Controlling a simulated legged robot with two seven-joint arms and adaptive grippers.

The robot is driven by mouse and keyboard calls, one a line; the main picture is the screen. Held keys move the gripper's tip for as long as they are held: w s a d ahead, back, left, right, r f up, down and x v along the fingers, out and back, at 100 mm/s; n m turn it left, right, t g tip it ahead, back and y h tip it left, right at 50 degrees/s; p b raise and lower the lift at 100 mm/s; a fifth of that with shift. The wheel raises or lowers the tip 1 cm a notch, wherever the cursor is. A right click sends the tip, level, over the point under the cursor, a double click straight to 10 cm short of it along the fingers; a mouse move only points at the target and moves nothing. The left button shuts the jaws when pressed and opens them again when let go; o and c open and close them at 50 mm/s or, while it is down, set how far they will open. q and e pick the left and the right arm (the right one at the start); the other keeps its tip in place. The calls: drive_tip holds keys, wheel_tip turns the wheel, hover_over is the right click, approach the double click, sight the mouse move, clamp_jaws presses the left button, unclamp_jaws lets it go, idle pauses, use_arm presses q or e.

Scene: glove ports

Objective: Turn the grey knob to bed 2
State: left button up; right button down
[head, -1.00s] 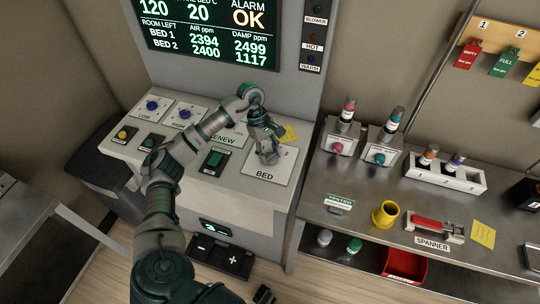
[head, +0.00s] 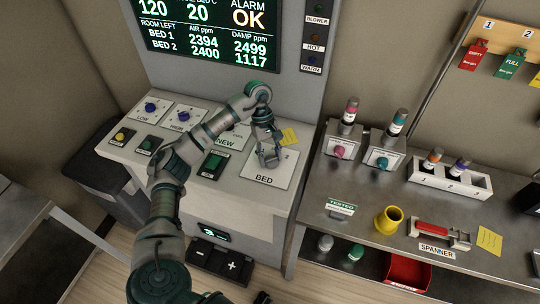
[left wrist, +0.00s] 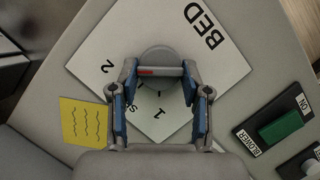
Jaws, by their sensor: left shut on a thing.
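The grey knob (left wrist: 159,58) sits on the white BED plate (left wrist: 215,68) in the left wrist view. Its bar lies crosswise between the fingers, and its red mark is on the left side, towards the printed 2. The printed 1 is below the knob. My left gripper (left wrist: 159,75) is shut on the knob, with one blue-padded finger at each end of the bar. In the head view my left gripper (head: 268,160) is over the BED plate (head: 284,172) and hides most of the knob. My right gripper is not in view.
A yellow note (head: 289,136) lies beside the plate. The green blower switch (head: 214,163) is left of it. The monitor (head: 207,30) reads ALARM OK. A steel bench (head: 360,210) at right holds a yellow cup (head: 388,220) and a spanner (head: 440,232).

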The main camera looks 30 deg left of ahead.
use_arm(q)
drive_tip(key=o, duration=1.1)
drive_tip(key=shift+w, duration=0.1)
drive_tip(key=shift+o, duration=0.2)
drive_tip(key=shift+a, duration=0.1)
drive_tip(key=v, duration=1.2)
drive_tip(key=shift+a, duration=0.2)
drive_tip(key=shift+w+f, duration=0.1)
drive_tip(key=shift+f, duration=0.05)
